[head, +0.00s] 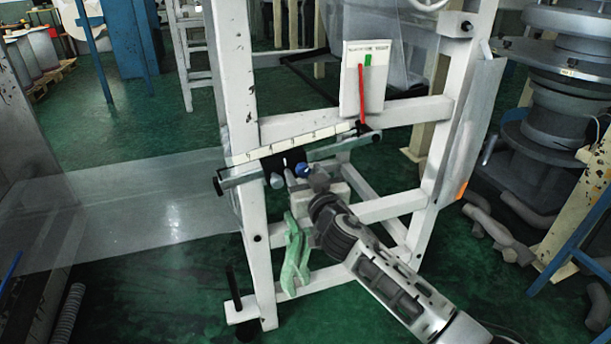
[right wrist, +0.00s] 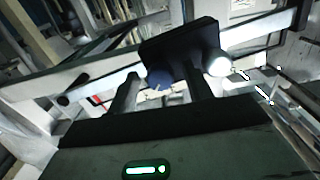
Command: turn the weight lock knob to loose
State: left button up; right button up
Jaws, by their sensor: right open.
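A blue knob (head: 302,170) sits on a black block (head: 279,161) on the rail of the white frame. I take it to be the weight lock knob, but no label is readable. It also shows in the right wrist view (right wrist: 159,76), with a pale mark at its lower edge. A pale grey knob (right wrist: 217,64) sits on the same block beside it. My right gripper (right wrist: 160,90) is open, its two dark fingers on either side of the blue knob's line; I cannot tell whether they touch it. In the head view my right gripper (head: 318,180) partly hides this area. My left gripper is out of view.
A white panel (head: 375,80) with a red pointer and green mark stands above the rail. A green object (head: 294,258) hangs at the frame's lower left. A clear film sheet (head: 150,210) stretches left. Grey rollers (head: 550,120) stand at right.

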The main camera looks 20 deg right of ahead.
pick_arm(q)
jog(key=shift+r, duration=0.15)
pick_arm(e)
jog(key=c, duration=1)
